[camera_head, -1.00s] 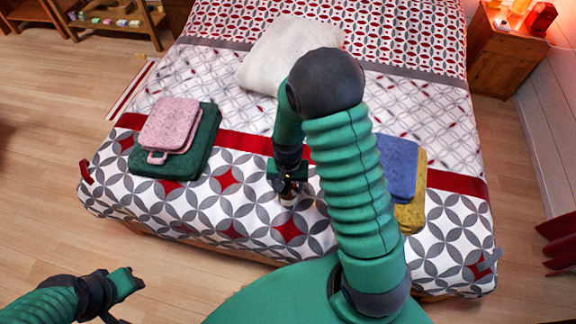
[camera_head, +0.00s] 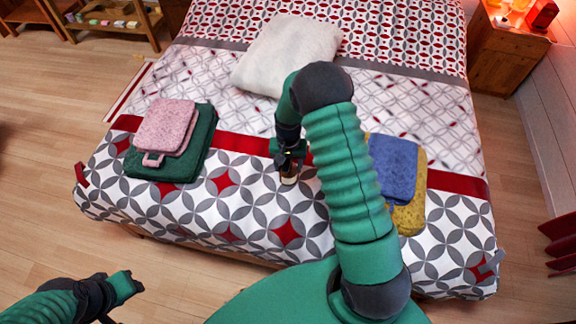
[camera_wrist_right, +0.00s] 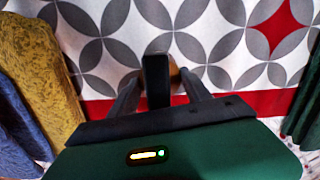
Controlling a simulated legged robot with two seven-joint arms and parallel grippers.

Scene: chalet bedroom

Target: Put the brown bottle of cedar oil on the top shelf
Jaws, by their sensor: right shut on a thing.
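My right gripper (camera_head: 288,164) is shut on the brown bottle (camera_head: 289,178), over the middle of the bed. The bottle has a pale band and shows just below the gripper; whether it touches the bedspread I cannot tell. In the right wrist view the bottle (camera_wrist_right: 175,72) is a small brown patch mostly hidden behind a black part of the gripper (camera_wrist_right: 157,82). A wooden shelf unit (camera_head: 155,22) is cut off at the upper left. My left gripper (camera_head: 132,284) is low at the left, over the floor; its jaw opening is unclear.
Pink (camera_head: 168,125) and green towels (camera_head: 200,150) are stacked left on the bed (camera_head: 240,205). Blue (camera_head: 394,165) and yellow towels (camera_head: 410,215) lie right, beside my right arm. A white pillow (camera_head: 285,52) lies behind. A nightstand (camera_head: 500,60) stands far right. Floor (camera_head: 60,170) left of the bed is clear.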

